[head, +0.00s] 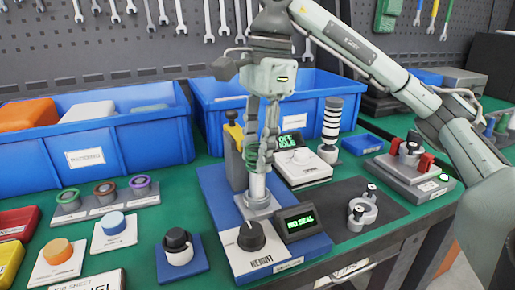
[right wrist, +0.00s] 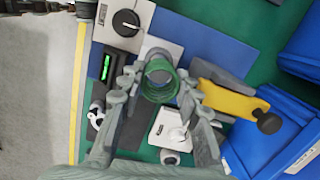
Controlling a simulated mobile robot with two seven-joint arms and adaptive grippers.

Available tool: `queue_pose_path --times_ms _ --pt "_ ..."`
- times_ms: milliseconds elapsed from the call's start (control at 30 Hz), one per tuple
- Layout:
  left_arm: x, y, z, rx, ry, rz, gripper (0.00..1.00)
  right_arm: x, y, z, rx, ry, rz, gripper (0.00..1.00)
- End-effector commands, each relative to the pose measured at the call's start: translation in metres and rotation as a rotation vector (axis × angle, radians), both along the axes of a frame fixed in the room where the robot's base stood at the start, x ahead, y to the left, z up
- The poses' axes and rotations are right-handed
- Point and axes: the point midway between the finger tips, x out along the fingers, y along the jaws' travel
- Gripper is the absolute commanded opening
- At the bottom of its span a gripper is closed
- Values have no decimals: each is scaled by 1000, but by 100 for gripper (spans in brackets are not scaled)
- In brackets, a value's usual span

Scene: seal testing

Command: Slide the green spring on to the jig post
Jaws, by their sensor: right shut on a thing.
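The green spring (head: 251,157) is between the fingers of my right gripper (head: 261,150), which is shut on it and points down. The pale jig post (head: 257,186) stands upright on its square base, directly below the spring. In the right wrist view, the spring (right wrist: 159,91) is a green ring between the fingertips (right wrist: 157,86), with the round grey post (right wrist: 158,67) showing through and past its upper edge. The spring is in line with the post or very close to it. I cannot tell whether it is around the post's top. My left gripper is out of view.
A height dial (head: 251,237) and a display reading "NO SEAL" (head: 299,222) stand in front of the post. A yellow-handled lever (head: 234,132) is close behind left. Blue bins (head: 131,144) line the back. A striped column (head: 331,128) stands to the right.

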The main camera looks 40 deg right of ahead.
Motion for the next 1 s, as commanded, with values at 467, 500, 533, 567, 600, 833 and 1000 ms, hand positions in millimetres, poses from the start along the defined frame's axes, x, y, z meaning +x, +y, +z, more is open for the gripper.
queue_pose_path --times_ms 467,500,533,567,600,833,1000 --pt "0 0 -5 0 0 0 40 0 0 -6 0 0 0 4" --pt "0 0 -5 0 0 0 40 0 0 -6 0 0 0 4" --pt "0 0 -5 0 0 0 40 0 0 -6 0 0 0 4" --pt "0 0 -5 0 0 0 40 0 0 -6 0 0 0 4" --pt "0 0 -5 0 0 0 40 0 0 -6 0 0 0 4" --pt "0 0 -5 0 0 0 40 0 0 -6 0 0 0 50" --pt "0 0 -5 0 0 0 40 0 0 -6 0 0 0 57"
